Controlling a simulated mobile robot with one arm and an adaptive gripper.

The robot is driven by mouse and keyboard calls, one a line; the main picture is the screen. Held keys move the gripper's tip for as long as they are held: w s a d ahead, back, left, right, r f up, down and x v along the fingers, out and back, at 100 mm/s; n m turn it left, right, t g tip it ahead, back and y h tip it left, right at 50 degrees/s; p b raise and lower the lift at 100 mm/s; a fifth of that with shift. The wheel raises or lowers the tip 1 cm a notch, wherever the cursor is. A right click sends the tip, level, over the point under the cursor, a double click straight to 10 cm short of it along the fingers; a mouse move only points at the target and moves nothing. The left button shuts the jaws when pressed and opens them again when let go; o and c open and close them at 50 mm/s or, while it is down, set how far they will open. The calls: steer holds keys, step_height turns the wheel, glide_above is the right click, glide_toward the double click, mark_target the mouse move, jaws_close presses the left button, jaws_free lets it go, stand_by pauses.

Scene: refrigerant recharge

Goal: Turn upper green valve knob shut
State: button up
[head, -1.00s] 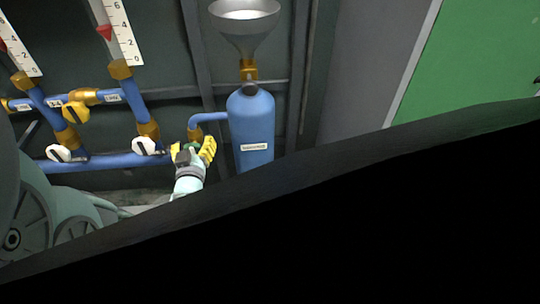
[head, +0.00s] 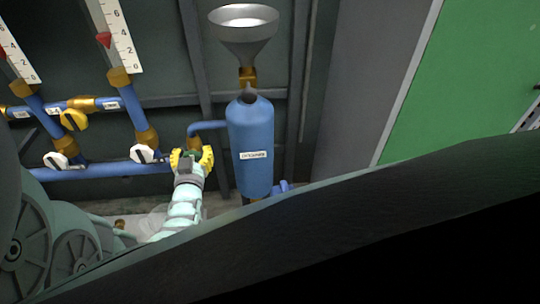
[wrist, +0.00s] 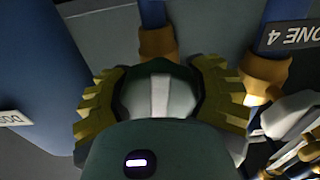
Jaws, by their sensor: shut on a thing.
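The green valve knob (wrist: 140,92) shows in the wrist view as a rounded dark green body with a pale stripe across it. The yellow ribbed fingers of my gripper (wrist: 160,100) are shut on it, one on each side. In the head view my gripper (head: 192,160) is at the pipe elbow left of the blue tank (head: 252,150). There its fingers and wrist hide most of the knob. I cannot read the knob's turn angle from the pipe.
A metal funnel (head: 245,35) tops the tank. A dark edge blocks the lower right of the head view. Brass fittings (wrist: 263,76) are close in the wrist view.

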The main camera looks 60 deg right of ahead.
steer(key=m+b, duration=0.1)
steer(key=m, duration=0.2)
steer(key=shift+r+m+b, duration=0.1)
steer(key=shift+m+b, duration=0.2)
steer(key=shift+b, duration=0.05)
steer(key=m+b, duration=0.2)
steer(key=m, duration=0.1)
steer(key=shift+m, duration=0.3)
steer(key=shift+m+b, duration=0.35)
steer(key=shift+m, duration=0.15)
steer(key=m+b, duration=0.2)
steer(key=m, duration=0.1)
steer(key=shift+s+d+f+m, duration=0.1)
steer(key=shift+s+f+m, duration=0.1)
steer(key=shift+m, duration=0.1)
steer(key=shift+d+r+m+b, duration=0.1)
steer(key=shift+m+b, duration=1.25)
steer(key=shift+m, duration=0.85)
steer(key=o, duration=1.3)
steer(key=shift+c, duration=0.2)
